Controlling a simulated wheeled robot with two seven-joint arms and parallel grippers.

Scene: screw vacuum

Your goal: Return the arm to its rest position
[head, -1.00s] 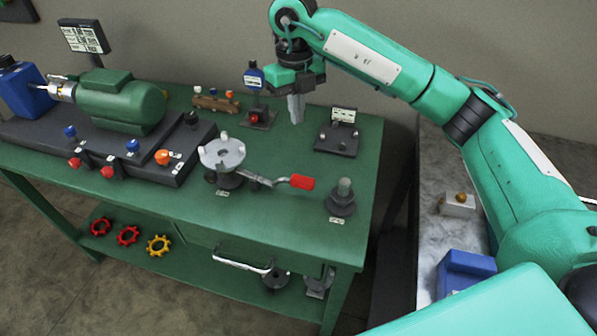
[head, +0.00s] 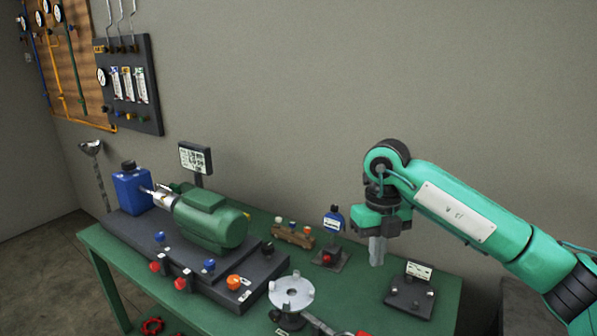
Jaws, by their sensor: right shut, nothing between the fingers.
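My right arm (head: 455,212) comes in from the right edge in the head view, bent at the wrist above the green bench. My right gripper (head: 377,252) hangs fingers down over the back right part of the bench, shut and empty. It is between the small stand with a blue-topped bottle (head: 333,220) and the dark plate with a label (head: 410,292). Whether the fingertips touch the bench top cannot be told. My left gripper is not in view.
The green bench (head: 350,300) carries a green pump motor (head: 210,220), a blue canister (head: 132,190), a sign (head: 195,160) and a grey round fixture (head: 291,292). A gauge panel (head: 128,85) hangs on the wall. The wall area above the arm is free.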

